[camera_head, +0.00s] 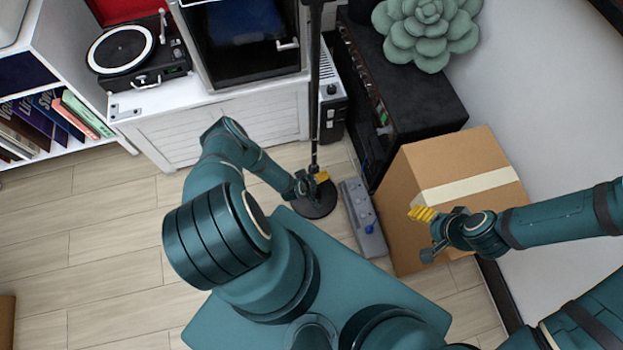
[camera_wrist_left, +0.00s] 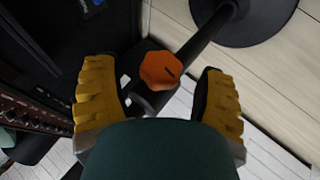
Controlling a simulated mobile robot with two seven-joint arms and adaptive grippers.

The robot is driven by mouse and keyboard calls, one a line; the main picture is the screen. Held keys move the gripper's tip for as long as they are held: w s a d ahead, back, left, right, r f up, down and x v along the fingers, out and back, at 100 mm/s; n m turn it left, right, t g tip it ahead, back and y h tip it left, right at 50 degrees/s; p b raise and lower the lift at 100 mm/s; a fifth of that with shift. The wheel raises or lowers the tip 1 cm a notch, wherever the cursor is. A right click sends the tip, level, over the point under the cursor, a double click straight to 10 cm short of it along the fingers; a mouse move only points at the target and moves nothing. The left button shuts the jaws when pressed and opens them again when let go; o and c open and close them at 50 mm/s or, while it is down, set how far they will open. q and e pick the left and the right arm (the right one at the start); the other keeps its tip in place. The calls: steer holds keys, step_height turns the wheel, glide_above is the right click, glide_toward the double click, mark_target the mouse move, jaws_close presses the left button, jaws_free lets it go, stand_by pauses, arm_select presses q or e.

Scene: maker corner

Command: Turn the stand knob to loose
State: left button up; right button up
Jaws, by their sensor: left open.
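The stand is a thin black pole (camera_head: 314,110) rising from a round dark base (camera_head: 318,205) on the floor. Its orange, lobed knob (camera_wrist_left: 161,70) has a short dark mark and sits on the black pole in the left wrist view. My left gripper (camera_head: 314,178) is beside the lower pole in the head view, which does not clearly show the knob. In the wrist view its yellow fingers (camera_wrist_left: 160,95) are open, one on each side of the knob with gaps to both. My right gripper (camera_head: 422,214) is in front of a cardboard box; its finger opening is unclear.
A grey pedal-like unit (camera_head: 363,217) lies right of the stand base. A cardboard box (camera_head: 400,190) and a black amplifier (camera_head: 425,100) stand further right. A white cabinet (camera_head: 220,130) is behind left. Wood floor (camera_head: 90,240) is clear at left.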

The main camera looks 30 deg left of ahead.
arm_select(q)
steer(key=v, duration=0.6)
steer(key=shift+r, duration=0.15)
steer(key=shift+s, duration=0.1)
steer(key=shift+d+r+m+g+y+p, duration=0.7)
steer(key=shift+d+r+g+y+p, duration=1.35)
steer(key=shift+r, duration=1.2)
arm_select(e)
steer(key=shift+s+r, duration=0.6)
steer(key=shift+r, duration=1.9)
arm_select(q)
steer(key=shift+g+h, duration=0.25)
steer(key=b+x, duration=0.1)
steer(key=x, duration=0.3)
steer(key=b+x, duration=0.1)
steer(key=x, duration=0.4)
steer(key=b+x, duration=0.2)
steer(key=x, duration=0.2)
steer(key=shift+w+f, duration=0.2)
steer(key=shift+w, duration=0.3)
arm_select(e)
steer(key=f, duration=0.3)
steer(key=w+f, duration=0.1)
steer(key=f, duration=0.1)
steer(key=shift+d, duration=0.15)
